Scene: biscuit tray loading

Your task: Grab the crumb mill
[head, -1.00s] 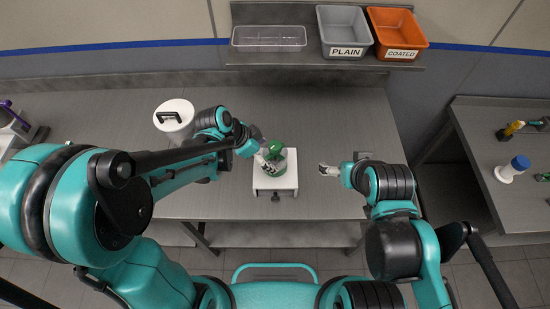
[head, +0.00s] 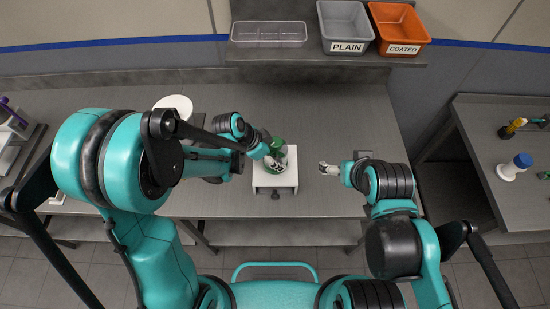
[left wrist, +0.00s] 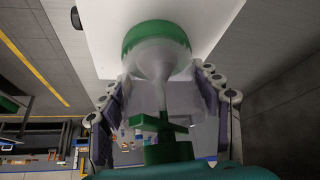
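The crumb mill (head: 278,146), green and clear, stands on a small white stand (head: 275,188) in the middle of the bench. In the left wrist view the mill (left wrist: 155,38) shows a wide green band, a clear body narrowing to a thin waist, and a green handle part near the palm. My left gripper (head: 270,162) is at the mill. In the wrist view its fingers (left wrist: 165,105) are spread, one on each side of the clear body; contact is not clear. My right gripper (head: 326,168) is empty above the bench, to the right of the stand; its finger gap is too small to judge.
A white round-lidded container (head: 174,104) stands behind my left arm. A shelf at the back holds a clear tray (head: 268,34), a grey PLAIN bin (head: 346,42) and an orange COATED bin (head: 402,43). The bench between the stand and shelf is clear.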

